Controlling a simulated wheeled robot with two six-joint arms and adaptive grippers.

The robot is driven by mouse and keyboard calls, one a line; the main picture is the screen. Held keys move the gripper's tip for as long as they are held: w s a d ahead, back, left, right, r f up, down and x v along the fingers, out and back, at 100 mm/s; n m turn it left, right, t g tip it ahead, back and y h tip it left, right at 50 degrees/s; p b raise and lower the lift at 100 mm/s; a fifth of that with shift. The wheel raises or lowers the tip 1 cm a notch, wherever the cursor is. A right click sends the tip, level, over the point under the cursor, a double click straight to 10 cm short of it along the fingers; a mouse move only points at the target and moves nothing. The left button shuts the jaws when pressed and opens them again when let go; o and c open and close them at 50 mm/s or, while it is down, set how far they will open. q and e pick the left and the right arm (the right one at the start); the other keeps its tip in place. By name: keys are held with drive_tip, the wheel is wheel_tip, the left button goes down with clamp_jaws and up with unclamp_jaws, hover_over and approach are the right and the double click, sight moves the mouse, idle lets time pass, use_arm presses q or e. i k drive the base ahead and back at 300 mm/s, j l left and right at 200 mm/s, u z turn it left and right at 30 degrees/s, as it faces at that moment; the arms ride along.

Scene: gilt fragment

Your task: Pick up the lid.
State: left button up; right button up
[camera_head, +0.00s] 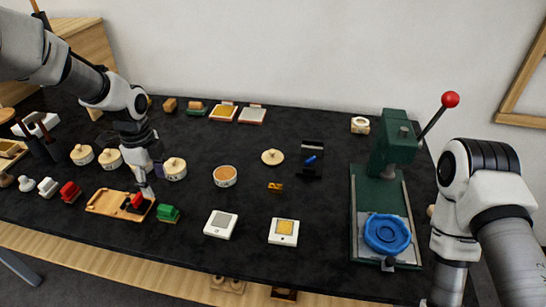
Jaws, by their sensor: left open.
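A round cream lid (272,157) with a small knob lies on the dark tabletop, right of an open round pot (225,176) with orange-brown contents. Several similar pots wear knobbed lids on the left, among them one lidded pot (175,169) beside my left gripper. My left gripper (147,189) is open and points down near the right end of a wooden tray (104,203), well left of the loose lid. Its fingertips are small in the picture. My right arm stands at the right edge; its gripper does not show.
A green press (392,145) with a red-knobbed lever and a blue round piece (387,233) stands at the right. Two white square devices (221,224) (284,231) lie in front. A black stand (311,160) with a blue item is right of the lid. Red and green blocks sit near the tray.

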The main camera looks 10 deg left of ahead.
sight(272, 157)
drive_tip(key=i+j+z, duration=0.2)
drive_tip(key=j+z, duration=0.15)
drive_tip(key=i+j+z, duration=0.15)
drive_tip(key=j+z, duration=0.2)
drive_tip(key=i+j+z, duration=0.1)
drive_tip(key=j+z, duration=0.6)
drive_tip(key=i+j, duration=0.05)
drive_tip(key=j, duration=0.1)
